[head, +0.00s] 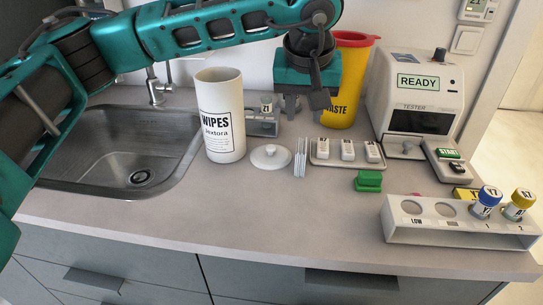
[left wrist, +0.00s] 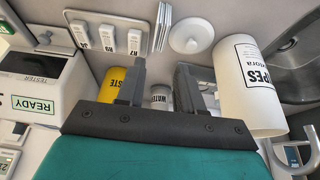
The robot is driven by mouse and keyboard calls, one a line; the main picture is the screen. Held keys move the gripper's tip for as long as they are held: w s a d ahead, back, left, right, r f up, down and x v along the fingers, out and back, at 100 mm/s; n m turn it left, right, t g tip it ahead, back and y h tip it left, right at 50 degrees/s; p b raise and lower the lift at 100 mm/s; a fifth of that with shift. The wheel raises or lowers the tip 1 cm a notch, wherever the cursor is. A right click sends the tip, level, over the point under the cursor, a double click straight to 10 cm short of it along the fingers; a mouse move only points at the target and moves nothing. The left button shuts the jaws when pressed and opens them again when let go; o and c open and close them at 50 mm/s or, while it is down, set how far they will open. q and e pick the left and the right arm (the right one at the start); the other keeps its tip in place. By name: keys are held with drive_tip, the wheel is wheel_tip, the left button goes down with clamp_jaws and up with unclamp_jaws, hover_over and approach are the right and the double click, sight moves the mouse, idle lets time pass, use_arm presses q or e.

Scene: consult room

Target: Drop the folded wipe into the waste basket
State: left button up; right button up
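The yellow container with a red rim and the letters "ASTE" showing (head: 347,85) stands at the back of the counter, partly hidden by my left arm; it also shows in the left wrist view (left wrist: 113,83). My left gripper (head: 305,108) hangs in front of and left of it, fingers pointing down. In the left wrist view its fingers (left wrist: 160,85) are apart, with no held thing visible between them. I cannot make out a folded wipe for certain. A small green two-layered block (head: 368,181) lies on the counter in front of the tray. My right gripper is not in view.
A tall white WIPES canister (head: 221,120) stands beside the sink (head: 120,150), with a round white lid (head: 271,157) nearby. A cartridge tray (head: 345,163), a tester (head: 417,95) and a tube rack (head: 460,226) occupy the right. The front middle counter is clear.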

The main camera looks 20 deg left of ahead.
sight(301, 144)
use_arm(q)
drive_tip(key=x, duration=0.7)
drive_tip(key=shift+d+f, duration=0.1)
drive_tip(key=shift+f, duration=0.1)
drive_tip(key=shift+x, duration=2.75)
drive_tip(key=shift+s, duration=0.2)
drive_tip(key=shift+c, duration=0.2)
clamp_jaws()
drive_tip(key=shift+r, duration=0.1)
wheel_tip(301, 144, up, 20)
drive_tip(key=p, duration=0.1)
